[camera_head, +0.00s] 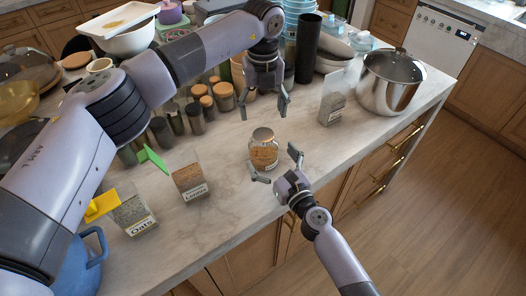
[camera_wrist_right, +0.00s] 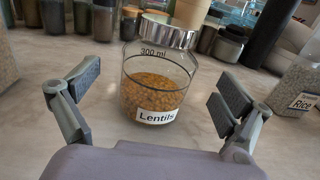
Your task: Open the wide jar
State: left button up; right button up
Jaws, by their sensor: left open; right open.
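The wide jar (camera_head: 264,152) is clear glass with a silver lid and orange-brown contents, upright near the front edge of the counter. In the right wrist view the jar (camera_wrist_right: 157,85) shows a "Lentils" label and the lid (camera_wrist_right: 171,31) is on. My right gripper (camera_head: 275,167) is open in front of the jar, its fingers spread toward either side; in the wrist view, gaps show between the fingers (camera_wrist_right: 152,105) and the jar. My left gripper (camera_head: 264,113) is open, pointing down above and behind the jar, and holds nothing.
A container labelled Rice (camera_head: 332,105) and a steel pot (camera_head: 390,82) stand right on the marble counter (camera_head: 225,215). Left are a container with a green lid (camera_head: 189,180) and an oats container (camera_head: 133,214). Several small lidded jars (camera_head: 223,97) crowd behind. The counter around the jar is clear.

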aim_at(265, 148)
pick_arm(q)
jog(key=shift+s+d+r, duration=0.1)
jog(key=shift+s+r, duration=0.05)
jog(key=shift+s, duration=0.05)
pick_arm(e)
jog(key=x, duration=0.3)
jog(key=shift+w+a+r, duration=0.1)
jog(key=shift+w+a, duration=0.05)
jog(key=shift+w, duration=0.1)
pick_arm(q)
jog(key=shift+w, duration=0.1)
pick_arm(e)
jog(key=shift+w+a, duration=0.3)
jog(key=shift+w, duration=0.25)
jog(key=shift+s, duration=0.1)
jog(key=shift+c, duration=0.3)
